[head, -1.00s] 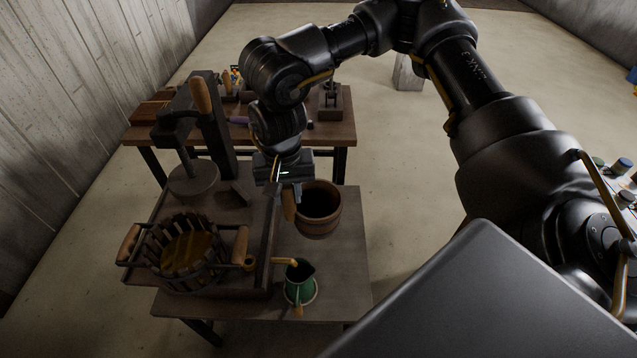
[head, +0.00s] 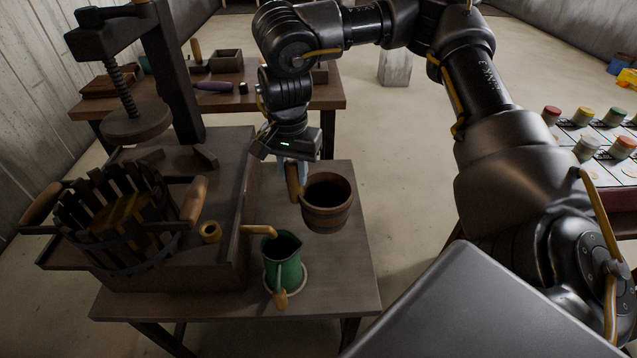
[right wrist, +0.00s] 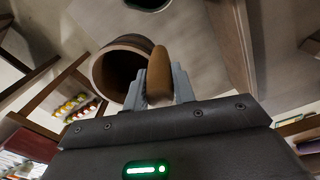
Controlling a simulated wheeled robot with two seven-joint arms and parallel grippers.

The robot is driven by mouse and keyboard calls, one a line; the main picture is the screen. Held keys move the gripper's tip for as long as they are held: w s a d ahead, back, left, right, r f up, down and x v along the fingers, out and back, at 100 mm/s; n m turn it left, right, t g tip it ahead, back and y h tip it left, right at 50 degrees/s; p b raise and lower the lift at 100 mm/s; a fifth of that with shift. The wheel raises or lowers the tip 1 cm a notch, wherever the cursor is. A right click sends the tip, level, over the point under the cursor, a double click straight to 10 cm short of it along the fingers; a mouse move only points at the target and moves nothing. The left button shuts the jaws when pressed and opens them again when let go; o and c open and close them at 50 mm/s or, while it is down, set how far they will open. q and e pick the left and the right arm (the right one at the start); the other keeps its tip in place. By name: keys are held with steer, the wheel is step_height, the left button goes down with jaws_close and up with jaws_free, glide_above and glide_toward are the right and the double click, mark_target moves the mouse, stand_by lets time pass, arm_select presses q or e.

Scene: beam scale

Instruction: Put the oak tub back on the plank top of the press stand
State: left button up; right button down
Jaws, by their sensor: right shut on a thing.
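The oak tub (head: 327,208), round and brown with a dark open mouth, is upright over the right part of the plank top (head: 345,275) of the press stand. My right gripper (head: 292,178) is shut on the tub's upright wooden handle, at the tub's left side. In the right wrist view the handle (right wrist: 159,75) sits between the two grey fingertips, with the tub (right wrist: 118,68) just left of it. I cannot tell whether the tub's base touches the planks. My left gripper is not in view.
A green jug (head: 283,265) stands on the plank top in front of the tub, under a spout. The slatted press basket (head: 120,220) and its tray fill the stand's left side. A bench (head: 320,98) with tools stands behind. Bare planks lie right of the jug.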

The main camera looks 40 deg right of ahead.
mark_target(298, 199)
steer(key=shift+d+f+b, duration=0.2)
steer(key=shift+f+b, duration=0.15)
steer(key=shift+f, duration=0.35)
steer(key=shift+d+f+m+b, duration=0.1)
steer(key=shift+d+m+b, duration=0.05)
steer(key=shift+m+b, duration=0.15)
step_height(298, 199, down, 6)
steer(key=shift+r+b, duration=0.1)
steer(key=shift+b, duration=0.6)
steer(key=shift+f, duration=0.7)
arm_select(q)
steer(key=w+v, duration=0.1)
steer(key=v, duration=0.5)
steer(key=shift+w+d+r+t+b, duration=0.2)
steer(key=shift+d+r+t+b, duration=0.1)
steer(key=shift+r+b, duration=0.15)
arm_select(e)
steer(key=shift+f, duration=1.4)
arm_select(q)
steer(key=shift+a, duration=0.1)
